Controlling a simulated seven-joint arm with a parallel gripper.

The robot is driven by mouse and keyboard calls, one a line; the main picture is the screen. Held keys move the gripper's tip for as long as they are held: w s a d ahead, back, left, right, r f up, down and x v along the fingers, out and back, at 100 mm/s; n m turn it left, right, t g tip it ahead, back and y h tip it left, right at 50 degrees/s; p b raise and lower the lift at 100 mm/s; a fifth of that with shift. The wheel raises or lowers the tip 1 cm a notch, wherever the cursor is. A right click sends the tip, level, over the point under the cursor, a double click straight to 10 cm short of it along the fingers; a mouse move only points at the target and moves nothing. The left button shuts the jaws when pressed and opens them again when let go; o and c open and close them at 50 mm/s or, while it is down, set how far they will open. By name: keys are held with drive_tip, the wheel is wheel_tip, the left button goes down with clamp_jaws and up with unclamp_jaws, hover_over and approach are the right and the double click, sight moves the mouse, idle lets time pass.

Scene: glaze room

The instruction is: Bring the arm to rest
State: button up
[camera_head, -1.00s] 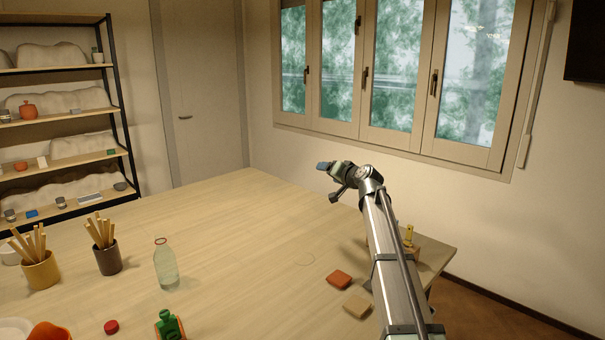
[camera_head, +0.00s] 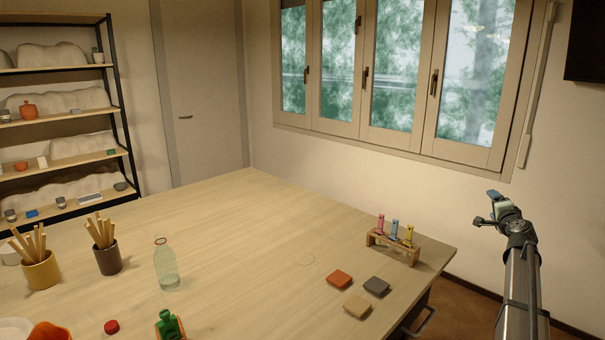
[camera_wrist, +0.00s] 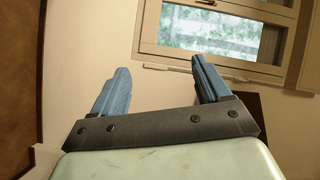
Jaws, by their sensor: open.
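My gripper (camera_head: 490,201) is at the right of the head view, raised beyond the right edge of the table (camera_head: 225,255). Its fingertips point up and to the left, away from the table's objects. In the wrist view my gripper (camera_wrist: 156,80) shows two blue fingers set well apart with nothing between them. It is open and empty. The wall and part of the window (camera_wrist: 215,30) lie behind the fingers.
A wooden rack (camera_head: 393,246) with several coloured sticks stands near the table's right corner. Red (camera_head: 340,279), grey (camera_head: 376,286) and tan (camera_head: 357,306) tiles lie before it. A bottle (camera_head: 166,264) and two stick-filled cups stand left. The table's middle is largely clear.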

drive_tip(key=s+a+f+g+y, duration=0.1)
drive_tip(key=s+a+f+g, duration=0.1)
drive_tip(key=f, duration=0.9)
drive_tip(key=s+a+f+m+g+y, duration=0.1)
drive_tip(key=a+f+y, duration=0.15)
drive_tip(key=f, duration=0.75)
drive_tip(key=s+a+f+g+y, duration=0.1)
drive_tip(key=s+a+f+g, duration=0.1)
drive_tip(key=f, duration=0.9)
drive_tip(key=s+a+f+n+g+y, duration=0.1)
drive_tip(key=s+a+f+n+g, duration=0.15)
drive_tip(key=s+a+f, duration=0.5)
drive_tip(key=s+a+f+n+g+y, duration=0.1)
drive_tip(key=s+a+f+g+y, duration=0.15)
drive_tip(key=a+f, duration=0.9)
drive_tip(key=s+a+f+n+g, duration=0.4)
drive_tip(key=s+a+f, duration=0.35)
drive_tip(key=s, duration=0.35)
drive_tip(key=s+a+f+n+g, duration=0.3)
drive_tip(key=s+a+f, duration=0.4)
drive_tip(key=s, duration=0.4)
drive_tip(key=s+a+n+g+h, duration=0.2)
drive_tip(key=s+n+g, duration=0.1)
drive_tip(key=s, duration=0.9)
drive_tip(key=s+a+f+n+g+h, duration=0.1)
drive_tip(key=s+a+n+g+h, duration=0.1)
drive_tip(key=s, duration=1)
drive_tip(key=shift+s+a+n+g, duration=0.25)
drive_tip(key=shift+a+n+g, duration=0.5)
drive_tip(key=shift+n, duration=0.3)
